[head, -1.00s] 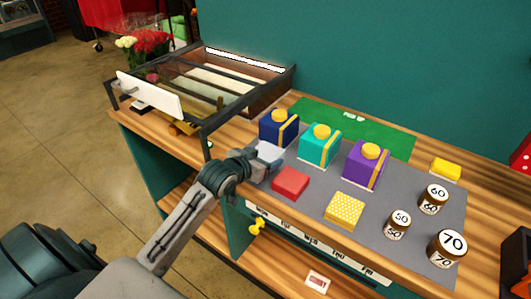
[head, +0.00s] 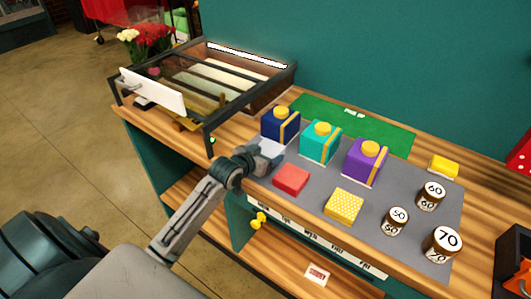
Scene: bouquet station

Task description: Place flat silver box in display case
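The display case (head: 209,127) stands at the table's left end, with a dark frame, a glass top and pale strips inside. A white panel (head: 151,90) is on its left front side. My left gripper (head: 262,158) is at the left edge of the grey mat, in front of the dark blue box and right of the case's near corner. A pale silver-grey surface (head: 270,147) shows at its fingers. I cannot tell whether this is the flat silver box or part of the gripper, nor whether the fingers are shut. My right gripper is not in view.
On the grey mat (head: 325,207) stand blue (head: 280,124), teal (head: 320,143) and purple (head: 365,162) boxes, a flat red box (head: 291,180), a dotted yellow box (head: 343,205) and numbered jars (head: 441,244). A green mat (head: 370,130) lies behind. Flowers (head: 145,44) stand beyond the case.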

